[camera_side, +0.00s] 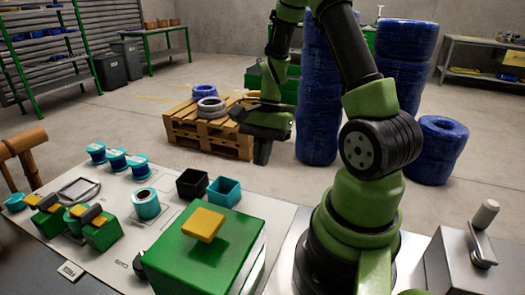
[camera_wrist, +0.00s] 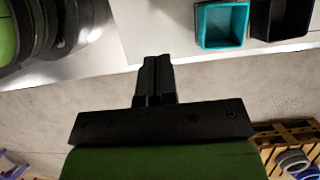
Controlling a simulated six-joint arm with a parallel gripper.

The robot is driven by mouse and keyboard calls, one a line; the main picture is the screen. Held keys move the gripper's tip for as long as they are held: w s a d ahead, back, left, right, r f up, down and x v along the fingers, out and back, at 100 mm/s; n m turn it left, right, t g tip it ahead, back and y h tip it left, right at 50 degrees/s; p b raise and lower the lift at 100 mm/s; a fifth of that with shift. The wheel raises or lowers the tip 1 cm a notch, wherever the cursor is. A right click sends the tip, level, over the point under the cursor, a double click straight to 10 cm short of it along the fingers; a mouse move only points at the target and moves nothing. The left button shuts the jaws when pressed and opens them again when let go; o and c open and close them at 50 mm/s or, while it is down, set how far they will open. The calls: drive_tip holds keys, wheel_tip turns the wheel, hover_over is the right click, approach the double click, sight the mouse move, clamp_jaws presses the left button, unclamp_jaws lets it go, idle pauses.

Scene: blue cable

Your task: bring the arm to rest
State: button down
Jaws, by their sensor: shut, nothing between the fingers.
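My gripper (camera_side: 262,150) hangs pointing down in the side view, beyond the far edge of the white table and in front of the wooden pallet. It is raised clear of the table. In the wrist view my gripper (camera_wrist: 157,62) shows its two black fingers pressed together, with nothing between them. No blue cable is in my gripper. Blue coils (camera_side: 318,100) are stacked on the floor behind my arm.
A black bin (camera_side: 192,184) and a teal bin (camera_side: 223,192) stand near the table's far edge. A green box with a yellow top (camera_side: 203,223), teal spools (camera_side: 146,204) and green fixtures occupy the table (camera_side: 172,180). The wooden pallet (camera_side: 205,134) holds coils.

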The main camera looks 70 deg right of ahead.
drive_tip(key=a+r+n+t+h, duration=0.3)
drive_tip(key=a+r+n, duration=0.4)
drive_tip(key=r, duration=0.5)
drive_tip(key=s+a+r+n+t, duration=0.4)
drive_tip(key=s+a+r+n, duration=0.1)
drive_tip(key=a+r+n, duration=0.1)
drive_tip(key=shift+s+r+n+y, duration=0.3)
drive_tip(key=shift+s+r+n, duration=0.1)
drive_tip(key=shift+r+n, duration=0.1)
